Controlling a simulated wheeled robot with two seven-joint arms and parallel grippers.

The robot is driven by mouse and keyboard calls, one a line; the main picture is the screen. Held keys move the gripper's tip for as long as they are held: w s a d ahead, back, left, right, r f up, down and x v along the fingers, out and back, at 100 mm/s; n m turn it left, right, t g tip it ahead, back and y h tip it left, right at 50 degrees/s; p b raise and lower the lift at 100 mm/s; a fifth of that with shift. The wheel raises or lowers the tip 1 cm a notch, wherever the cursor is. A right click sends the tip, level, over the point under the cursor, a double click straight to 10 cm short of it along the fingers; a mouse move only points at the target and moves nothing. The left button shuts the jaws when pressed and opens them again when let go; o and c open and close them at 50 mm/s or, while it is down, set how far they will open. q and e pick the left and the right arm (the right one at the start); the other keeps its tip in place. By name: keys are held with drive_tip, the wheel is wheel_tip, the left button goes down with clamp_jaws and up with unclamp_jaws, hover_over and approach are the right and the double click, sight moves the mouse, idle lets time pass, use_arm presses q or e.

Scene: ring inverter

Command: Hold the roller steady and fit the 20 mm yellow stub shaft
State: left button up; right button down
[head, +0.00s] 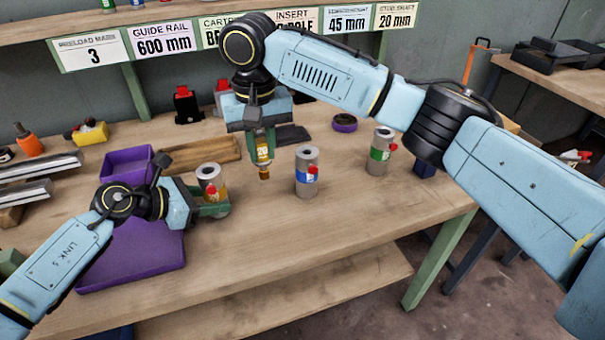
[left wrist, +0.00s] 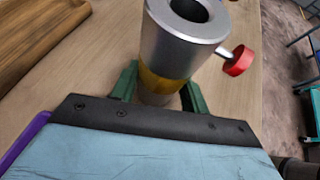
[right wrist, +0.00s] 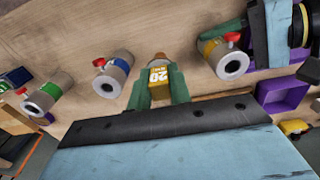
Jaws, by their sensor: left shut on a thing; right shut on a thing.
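A grey metal roller (head: 209,175) with a yellow band and a red knob stands upright on the bench. My left gripper (head: 214,205) is shut around it at the yellow band; the left wrist view shows the roller (left wrist: 180,38) with its open bore facing up. My right gripper (head: 262,148) is shut on the yellow stub shaft (head: 263,157), which points down above the bench, right of the roller. The right wrist view shows the shaft (right wrist: 159,75) with a "20" label between the fingers. The shaft is apart from the roller (right wrist: 226,60).
A blue-banded roller (head: 307,172) and a green-banded roller (head: 380,152) stand to the right. Purple trays (head: 128,262) lie at the left. The front right of the bench is clear.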

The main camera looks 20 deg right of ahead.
use_arm(q)
drive_tip(key=shift+f, duration=0.1)
use_arm(e)
drive_tip(key=w+a+r, duration=0.3)
drive_tip(key=a+r, duration=0.6)
drive_tip(key=a, duration=0.1)
drive_tip(key=shift+a+r, duration=0.3)
drive_tip(key=shift+f, duration=0.15)
drive_tip(key=shift+f, duration=2.75)
drive_tip(key=shift+f, duration=2.65)
drive_tip(key=c, duration=1.2)
unclamp_jaws()
drive_tip(key=shift+f, duration=0.1)
wheel_tip(320, 180, up, 12)
